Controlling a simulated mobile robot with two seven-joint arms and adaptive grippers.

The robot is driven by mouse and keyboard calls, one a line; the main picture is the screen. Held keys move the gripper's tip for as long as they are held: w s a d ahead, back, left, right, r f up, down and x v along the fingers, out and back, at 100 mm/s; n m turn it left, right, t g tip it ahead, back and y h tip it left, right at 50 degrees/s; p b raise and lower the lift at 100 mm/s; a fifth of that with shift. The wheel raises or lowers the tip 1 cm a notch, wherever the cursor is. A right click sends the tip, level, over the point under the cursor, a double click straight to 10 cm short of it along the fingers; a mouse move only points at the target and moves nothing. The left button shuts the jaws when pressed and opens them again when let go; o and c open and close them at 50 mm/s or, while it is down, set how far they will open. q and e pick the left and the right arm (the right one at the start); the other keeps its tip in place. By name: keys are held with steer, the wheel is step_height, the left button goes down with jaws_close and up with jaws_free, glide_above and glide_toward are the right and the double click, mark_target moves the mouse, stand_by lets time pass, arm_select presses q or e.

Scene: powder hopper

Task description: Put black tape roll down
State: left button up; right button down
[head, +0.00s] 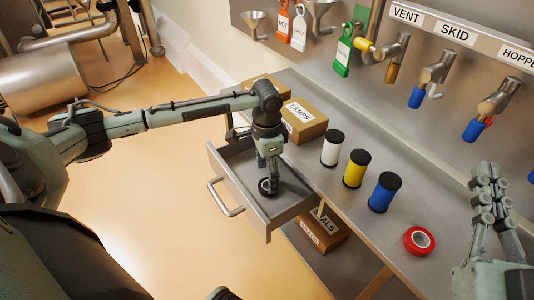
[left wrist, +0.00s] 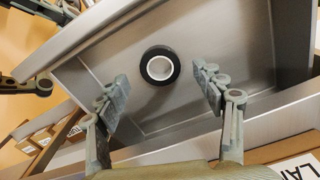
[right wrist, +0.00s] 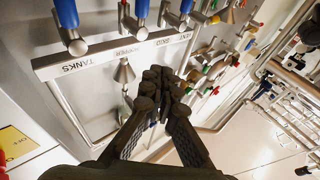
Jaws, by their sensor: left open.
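The black tape roll (head: 265,190) lies flat in the open drawer (head: 232,179). In the left wrist view the roll (left wrist: 146,73) rests on the drawer floor, its white core facing up. My left gripper (head: 269,170) points down into the drawer above the roll. In the left wrist view its fingers (left wrist: 163,88) are spread and empty, with the roll between and beyond them, apart from both. My right gripper (head: 487,190) is raised at the right side, and its fingers meet with nothing between them in the right wrist view (right wrist: 160,85).
A red tape roll (head: 419,241) and white (head: 332,149), yellow (head: 356,169) and blue (head: 384,192) spools stand on the steel bench. A LAMPS box (head: 304,121) sits behind the drawer. Valves and tags hang on the wall panel.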

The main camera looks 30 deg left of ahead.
mark_target(267, 186)
arm_select(q)
step_height(267, 186, up, 9)
steer(key=p, duration=0.1)
steer(key=shift+f+p, duration=0.2)
steer(key=shift+p, duration=0.2)
arm_select(e)
steer(key=w+d+f+g+h, duration=0.1)
steer(key=d+f+g+h, duration=0.2)
steer(key=f, duration=0.7)
steer(key=shift+d+f+g+h, duration=0.35)
steer(key=shift+d+g, duration=0.4)
steer(key=shift+g, duration=0.35)
steer(key=shift+w, duration=0.1)
